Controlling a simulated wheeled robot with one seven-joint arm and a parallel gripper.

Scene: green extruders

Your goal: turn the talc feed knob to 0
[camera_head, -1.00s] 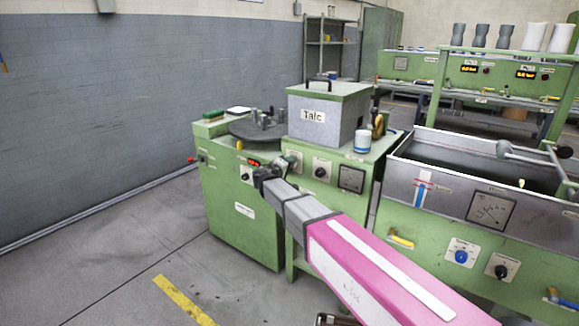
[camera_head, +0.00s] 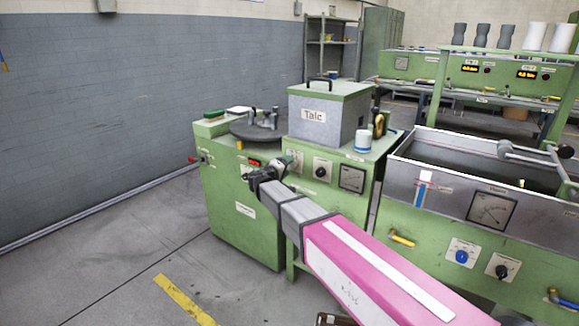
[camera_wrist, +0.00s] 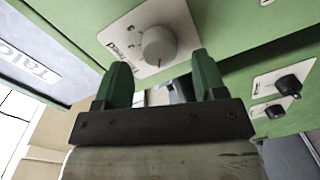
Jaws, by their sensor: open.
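The talc feed knob (camera_wrist: 158,45) is a round grey knob with a red mark on a white plate (camera_wrist: 117,40). In the wrist view its red mark points down, towards my gripper; the plate's lettering is too small to read surely. My gripper (camera_wrist: 161,65) is open, its two green fingers apart on either side below the knob, with nothing held. I cannot tell whether a finger touches the plate. In the head view my gripper (camera_head: 289,161) is at the green panel under the grey Talc box (camera_head: 313,115), and my arm hides much of that plate.
To the right on the same panel are a black knob (camera_head: 321,171) and a gauge (camera_head: 351,178). A white jar (camera_head: 362,140) stands on the ledge beside the Talc box. A green cabinet (camera_head: 238,215) stands left of my gripper. The floor at left is clear.

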